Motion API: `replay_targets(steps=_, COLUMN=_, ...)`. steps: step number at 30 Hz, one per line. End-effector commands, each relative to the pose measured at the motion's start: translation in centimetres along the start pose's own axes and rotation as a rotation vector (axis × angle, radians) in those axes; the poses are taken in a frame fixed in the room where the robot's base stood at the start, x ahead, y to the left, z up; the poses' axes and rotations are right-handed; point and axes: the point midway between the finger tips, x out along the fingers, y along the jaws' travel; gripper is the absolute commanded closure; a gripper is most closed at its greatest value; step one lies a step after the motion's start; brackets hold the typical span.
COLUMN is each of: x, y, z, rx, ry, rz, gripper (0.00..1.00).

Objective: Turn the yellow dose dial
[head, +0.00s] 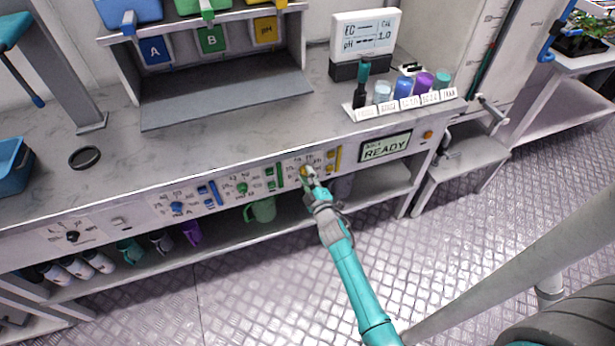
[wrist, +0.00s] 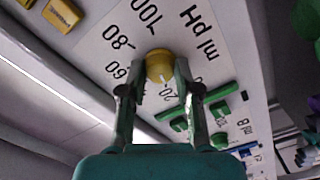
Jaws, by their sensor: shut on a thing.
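The yellow dose dial (wrist: 159,66) is a round knob with a white pointer line on a white panel. Printed numbers and the text "ml pH" surround it in the wrist view. My gripper (wrist: 158,88) is at the dial with one finger on each side of it, shut on it. In the head view my gripper (head: 309,177) reaches the panel front and covers most of the dial (head: 303,172).
Green (head: 242,188) and blue (head: 177,208) dials with sliders sit left on the same panel. A yellow slider (head: 334,158) and a READY display (head: 386,147) are to the right. The counter edge overhangs above; a shelf with jugs (head: 262,210) is below.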

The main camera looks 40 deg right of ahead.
Motion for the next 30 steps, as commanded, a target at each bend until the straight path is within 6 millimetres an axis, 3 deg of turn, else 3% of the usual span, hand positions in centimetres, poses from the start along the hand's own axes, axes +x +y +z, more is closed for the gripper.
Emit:
replay_targets(steps=18, x=0.01, y=-0.05, z=0.05, rx=0.584, ry=-0.002, rz=-0.001, gripper=1.00)
replay_targets(steps=30, x=0.01, y=-0.05, z=0.05, rx=0.880, ry=-0.002, rz=0.000, gripper=1.00)
